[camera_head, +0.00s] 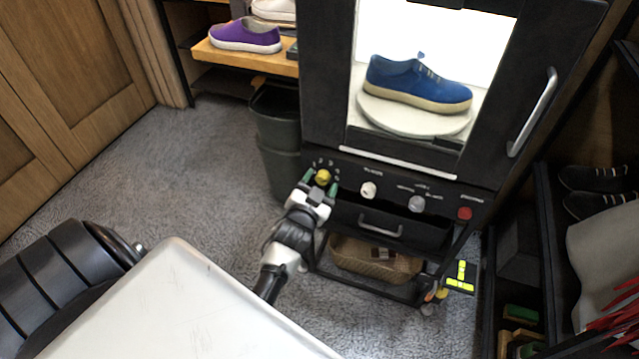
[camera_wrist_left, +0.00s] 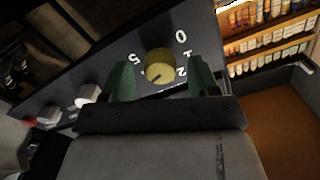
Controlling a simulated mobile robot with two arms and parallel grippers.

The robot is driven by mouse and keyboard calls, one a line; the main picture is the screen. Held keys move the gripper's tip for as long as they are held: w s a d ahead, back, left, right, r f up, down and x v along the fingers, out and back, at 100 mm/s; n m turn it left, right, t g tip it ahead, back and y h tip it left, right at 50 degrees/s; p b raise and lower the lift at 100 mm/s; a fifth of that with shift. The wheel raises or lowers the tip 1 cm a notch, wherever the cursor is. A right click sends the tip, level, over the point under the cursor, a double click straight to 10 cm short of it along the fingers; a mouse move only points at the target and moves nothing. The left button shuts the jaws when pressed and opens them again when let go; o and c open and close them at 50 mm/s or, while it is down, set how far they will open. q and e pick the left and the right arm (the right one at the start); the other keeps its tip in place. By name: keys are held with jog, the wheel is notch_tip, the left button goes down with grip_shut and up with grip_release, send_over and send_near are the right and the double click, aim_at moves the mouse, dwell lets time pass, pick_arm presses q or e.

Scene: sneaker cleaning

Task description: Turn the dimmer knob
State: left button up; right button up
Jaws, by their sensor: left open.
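A round yellow knob (camera_head: 323,176) sits at the left end of the black cabinet's control panel, with white numbers around it; I take it as the dimmer knob. In the left wrist view the yellow knob (camera_wrist_left: 160,64) lies between the green fingertips, with a dark pointer line on its face. My left gripper (camera_head: 321,183) is open in front of it, one finger on each side. Gaps show between knob and fingers in the wrist view (camera_wrist_left: 161,80). My right gripper is not in view.
Along the panel are a white knob (camera_head: 368,189), a grey knob (camera_head: 416,203) and a red button (camera_head: 465,213). A drawer handle (camera_head: 380,226) lies below. A blue sneaker (camera_head: 415,84) stands in the lit cabinet above. A dark bin (camera_head: 277,125) is to the left.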

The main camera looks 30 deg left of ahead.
pick_arm(q)
jog(key=shift+s, duration=0.25)
jog(key=v, duration=1)
jog(key=shift+p, duration=0.4)
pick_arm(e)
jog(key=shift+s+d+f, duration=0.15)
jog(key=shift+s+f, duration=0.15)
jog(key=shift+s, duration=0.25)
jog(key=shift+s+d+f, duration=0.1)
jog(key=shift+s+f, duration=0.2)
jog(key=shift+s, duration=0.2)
pick_arm(q)
jog(key=shift+s+d, duration=0.1)
jog(key=shift+d, duration=0.05)
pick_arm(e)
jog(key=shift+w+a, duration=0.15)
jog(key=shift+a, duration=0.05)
